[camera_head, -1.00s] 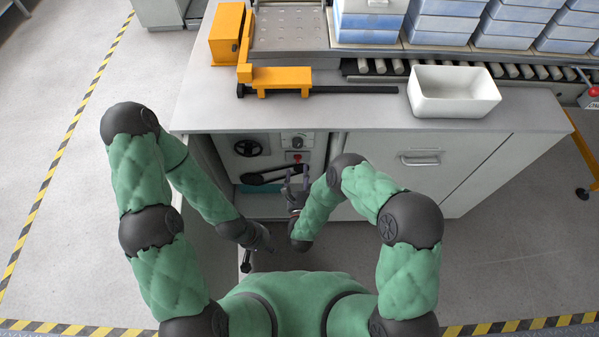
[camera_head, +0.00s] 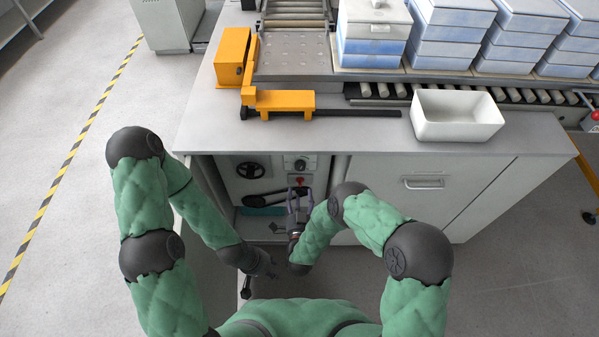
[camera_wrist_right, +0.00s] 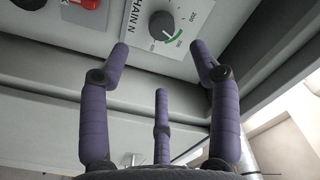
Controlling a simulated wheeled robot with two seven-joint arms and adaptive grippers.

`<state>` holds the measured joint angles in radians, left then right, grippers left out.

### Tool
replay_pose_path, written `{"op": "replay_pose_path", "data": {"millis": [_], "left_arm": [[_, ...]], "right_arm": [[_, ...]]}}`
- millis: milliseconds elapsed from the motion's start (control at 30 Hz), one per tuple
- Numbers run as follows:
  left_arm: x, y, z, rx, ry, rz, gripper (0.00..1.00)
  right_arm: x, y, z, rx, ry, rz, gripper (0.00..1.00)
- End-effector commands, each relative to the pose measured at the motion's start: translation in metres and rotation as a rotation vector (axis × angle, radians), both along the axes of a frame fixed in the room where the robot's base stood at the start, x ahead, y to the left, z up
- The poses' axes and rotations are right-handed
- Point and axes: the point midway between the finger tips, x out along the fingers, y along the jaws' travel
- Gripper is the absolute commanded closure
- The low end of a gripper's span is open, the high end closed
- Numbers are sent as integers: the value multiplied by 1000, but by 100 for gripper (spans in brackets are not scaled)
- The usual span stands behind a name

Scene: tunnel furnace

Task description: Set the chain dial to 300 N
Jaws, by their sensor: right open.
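The chain dial (camera_head: 300,164) is a dark round knob on a light panel inside the open cabinet under the counter. In the right wrist view the dial (camera_wrist_right: 163,25) shows a pale pointer line towards the lower right, near a green arc; the small numbers are hard to read. My right gripper (camera_head: 300,192) is open and empty below the panel. In the wrist view its purple fingers (camera_wrist_right: 160,48) spread below the dial, apart from it. My left gripper (camera_head: 246,287) hangs low by the open cabinet door, away from the dial; its jaws are unclear.
A black handwheel (camera_head: 251,170) sits left of the dial. The counter (camera_head: 350,135) overhangs the cabinet and carries a white bin (camera_head: 457,116). A closed cabinet door (camera_head: 420,205) stands to the right.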

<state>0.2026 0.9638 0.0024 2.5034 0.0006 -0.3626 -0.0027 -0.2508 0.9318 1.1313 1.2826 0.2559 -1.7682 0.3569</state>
Motion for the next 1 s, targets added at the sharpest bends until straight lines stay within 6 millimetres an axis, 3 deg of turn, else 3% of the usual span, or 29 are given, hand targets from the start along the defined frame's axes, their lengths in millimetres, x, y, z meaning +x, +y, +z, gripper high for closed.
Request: {"op": "replay_pose_path", "data": {"millis": [167,600,800,1000], "left_arm": [[0,0,-6,0,0,0,60],[0,0,-28,0,0,0,60],[0,0,-32,0,0,0,60],[0,0,-32,0,0,0,60]], "right_arm": [[16,0,0,-5,-3,-2,37],[88,0,-2,-3,-2,-2,37],[104,0,-1,-3,-1,-1,37],[107,0,0,-3,1,1,37]]}}
